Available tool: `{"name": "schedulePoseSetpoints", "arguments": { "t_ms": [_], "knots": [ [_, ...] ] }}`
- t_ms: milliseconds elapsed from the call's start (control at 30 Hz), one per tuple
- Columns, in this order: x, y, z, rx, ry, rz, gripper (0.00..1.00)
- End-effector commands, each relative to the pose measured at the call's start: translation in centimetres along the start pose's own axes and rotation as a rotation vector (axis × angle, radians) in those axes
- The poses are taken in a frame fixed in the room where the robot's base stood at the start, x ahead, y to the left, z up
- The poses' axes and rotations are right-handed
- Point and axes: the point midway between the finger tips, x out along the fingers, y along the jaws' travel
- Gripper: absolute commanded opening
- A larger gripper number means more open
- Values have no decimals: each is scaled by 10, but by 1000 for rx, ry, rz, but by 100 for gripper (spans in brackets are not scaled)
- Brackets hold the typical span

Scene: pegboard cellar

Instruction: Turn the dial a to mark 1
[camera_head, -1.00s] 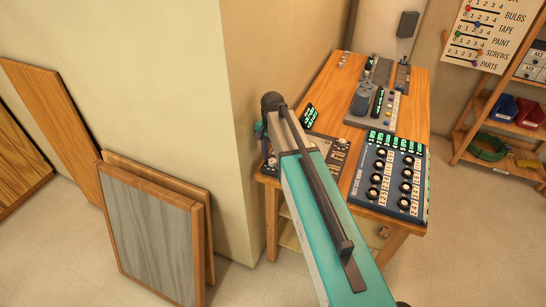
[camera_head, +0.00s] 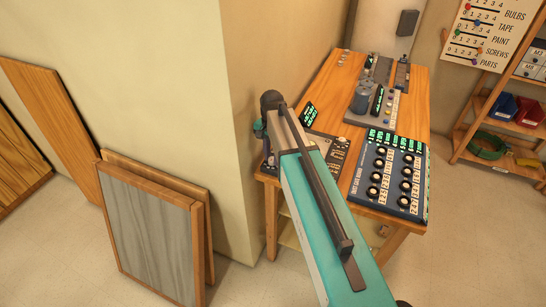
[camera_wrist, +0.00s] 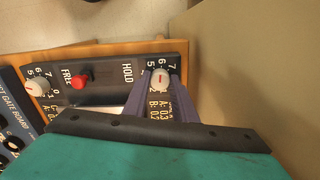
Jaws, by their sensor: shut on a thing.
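In the wrist view a white dial (camera_wrist: 160,75) with a red pointer line sits on a dark panel (camera_wrist: 113,68). The numbers 5, 6 and 7 show around its far side; the near side of its scale is partly covered. My gripper (camera_wrist: 161,88) is shut on this dial, one purple finger on each side. A second white dial (camera_wrist: 37,87) stands at the panel's left end. I cannot read which dial is labelled a.
A red switch (camera_wrist: 82,80) stands between the dials, between the words FREE and HOLD. A blue board (camera_head: 388,175) with several black knobs lies right of the panel. A wall corner (camera_head: 232,120) is close on the left. Other devices (camera_head: 375,100) stand farther back on the wooden table (camera_head: 417,100).

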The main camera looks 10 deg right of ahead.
Motion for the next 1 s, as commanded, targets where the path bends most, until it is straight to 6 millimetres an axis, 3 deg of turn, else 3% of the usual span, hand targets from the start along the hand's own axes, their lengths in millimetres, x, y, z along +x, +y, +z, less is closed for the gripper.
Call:
{"name": "schedulePoseSetpoints", "arguments": {
  "t_ms": [367, 1000],
  "knots": [
    [2, 2, 0, -241, -1, 6, 2],
    [2, 2, 0, -829, -4, 5, 2]
  ]
}}
